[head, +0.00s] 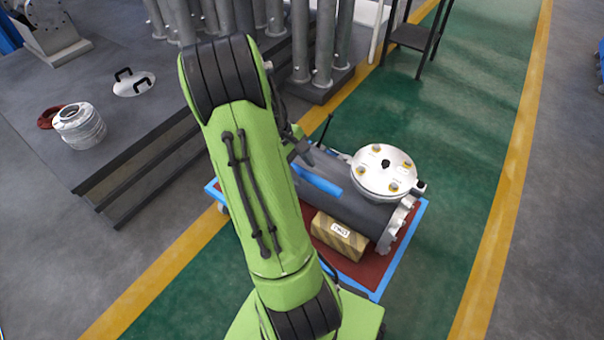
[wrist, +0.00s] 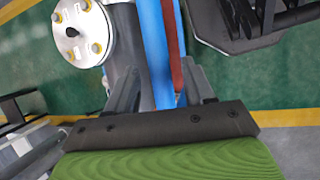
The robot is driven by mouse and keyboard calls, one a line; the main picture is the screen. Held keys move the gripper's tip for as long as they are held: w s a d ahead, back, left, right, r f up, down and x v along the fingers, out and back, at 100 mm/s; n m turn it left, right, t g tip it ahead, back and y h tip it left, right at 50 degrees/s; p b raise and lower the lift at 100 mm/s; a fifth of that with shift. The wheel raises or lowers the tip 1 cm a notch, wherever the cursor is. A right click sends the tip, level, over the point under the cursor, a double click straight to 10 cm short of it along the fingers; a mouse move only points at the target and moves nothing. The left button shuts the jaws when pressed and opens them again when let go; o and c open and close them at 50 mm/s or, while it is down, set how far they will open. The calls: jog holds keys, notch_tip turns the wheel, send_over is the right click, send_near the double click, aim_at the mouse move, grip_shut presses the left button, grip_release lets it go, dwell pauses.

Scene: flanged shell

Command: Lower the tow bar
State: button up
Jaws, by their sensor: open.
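A blue bar (head: 318,180), which looks like the tow bar, shows beside my gripper in the head view. It seems to slope above the grey shell; its far end is hidden by my arm. In the wrist view the blue bar (wrist: 154,45) runs down between my fingers. My gripper (wrist: 160,75) is open, with one finger on each side of the bar; I cannot tell whether they touch it. In the head view my gripper (head: 304,150) is dark, small and partly hidden behind my green arm.
A pipe rack (head: 318,88) stands close behind. A dark platform (head: 105,165) is left. Green floor is free at right.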

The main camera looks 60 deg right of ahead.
jog(key=shift+s+f, duration=0.25)
jog(key=shift+f, duration=0.15)
grip_shut()
jog(key=shift+w, duration=0.1)
